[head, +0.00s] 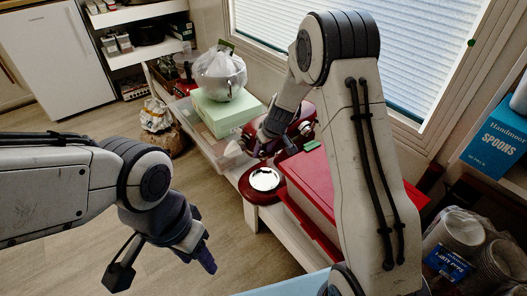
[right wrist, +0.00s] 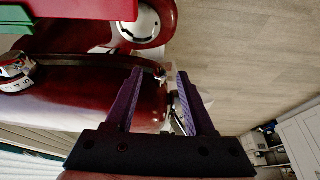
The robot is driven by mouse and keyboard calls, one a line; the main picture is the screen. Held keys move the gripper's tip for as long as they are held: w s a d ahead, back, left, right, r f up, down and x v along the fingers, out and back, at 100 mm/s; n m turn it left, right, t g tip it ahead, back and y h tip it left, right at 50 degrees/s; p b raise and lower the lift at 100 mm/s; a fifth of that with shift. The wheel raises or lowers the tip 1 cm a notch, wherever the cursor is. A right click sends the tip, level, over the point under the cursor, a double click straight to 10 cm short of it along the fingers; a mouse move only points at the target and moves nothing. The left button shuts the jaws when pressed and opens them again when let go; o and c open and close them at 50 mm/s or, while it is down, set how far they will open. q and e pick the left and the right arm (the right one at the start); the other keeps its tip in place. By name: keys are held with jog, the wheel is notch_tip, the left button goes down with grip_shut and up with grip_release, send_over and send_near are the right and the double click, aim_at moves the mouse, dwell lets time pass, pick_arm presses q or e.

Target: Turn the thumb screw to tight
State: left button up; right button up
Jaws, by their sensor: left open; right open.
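A dark red machine (head: 301,117) stands on the white bench, partly hidden behind my right arm; its glossy body (right wrist: 85,105) fills the left of the right wrist view. My right gripper (head: 254,150) is beside it. In the right wrist view its purple fingers (right wrist: 160,72) are apart, with the machine's edge and small pale metal parts between and behind them. I cannot tell which of these is the thumb screw, or whether a finger touches it. My left gripper (head: 203,252) is open and empty over the floor at lower left, away from the machine.
A round metal disc on a red base (head: 264,179) sits at the bench's front edge. A red box (head: 311,191) is right of it. A clear bin (head: 215,148) with a green box (head: 227,111) stands behind. Bagged goods (head: 460,237) crowd the right. Floor at left is open.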

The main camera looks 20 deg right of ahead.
grip_shut()
